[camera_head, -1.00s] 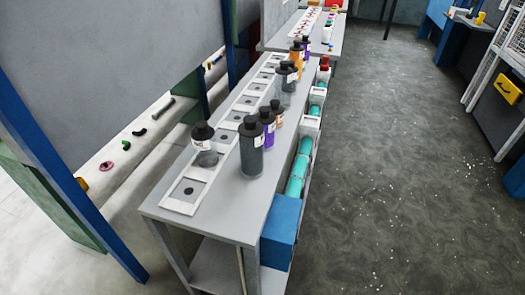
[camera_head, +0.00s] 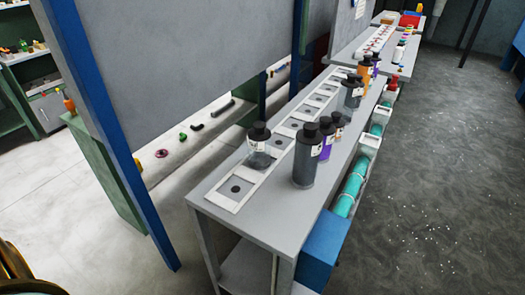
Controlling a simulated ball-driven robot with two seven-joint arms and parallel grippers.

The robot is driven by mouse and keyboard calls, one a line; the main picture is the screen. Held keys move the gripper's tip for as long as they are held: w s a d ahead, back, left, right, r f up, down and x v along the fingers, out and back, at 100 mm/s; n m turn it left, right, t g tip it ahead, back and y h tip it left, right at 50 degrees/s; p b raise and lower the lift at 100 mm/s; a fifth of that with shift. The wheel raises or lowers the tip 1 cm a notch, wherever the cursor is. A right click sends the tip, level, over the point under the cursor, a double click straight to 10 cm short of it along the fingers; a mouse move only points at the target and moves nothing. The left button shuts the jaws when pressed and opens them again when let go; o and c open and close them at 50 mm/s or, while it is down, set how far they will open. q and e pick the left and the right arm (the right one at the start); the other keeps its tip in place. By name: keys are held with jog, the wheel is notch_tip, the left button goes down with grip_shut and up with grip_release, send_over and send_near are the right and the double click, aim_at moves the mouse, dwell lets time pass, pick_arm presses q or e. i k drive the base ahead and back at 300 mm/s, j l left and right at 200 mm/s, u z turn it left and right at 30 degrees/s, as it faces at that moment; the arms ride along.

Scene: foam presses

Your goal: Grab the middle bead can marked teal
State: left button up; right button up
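Several cans with black caps stand on a long grey bench. A grey can (camera_head: 306,160) stands nearest, with a purple can (camera_head: 326,138) and a small can with an orange-brown band (camera_head: 338,126) behind it. A clear-looking can (camera_head: 258,147) stands to the left on a white strip. Farther back are a grey can (camera_head: 351,94), an orange can (camera_head: 365,72) and another purple can (camera_head: 375,63). I cannot make out a teal mark on any can. Neither of my grippers is in view.
The bench (camera_head: 262,215) has a white strip with dark spots (camera_head: 236,190) along its left side. A teal tube (camera_head: 352,187) and a blue box (camera_head: 326,245) run along its right side. Open floor (camera_head: 440,200) lies to the right. A blue post (camera_head: 105,130) stands left.

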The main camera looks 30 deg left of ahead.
aim_at(259, 138)
jog(key=k+j+z, duration=0.2)
jog(key=j, duration=0.2)
jog(key=j+z, duration=0.2)
jog(key=j, duration=0.2)
jog(key=k+j+z, duration=0.2)
jog(key=j, duration=0.15)
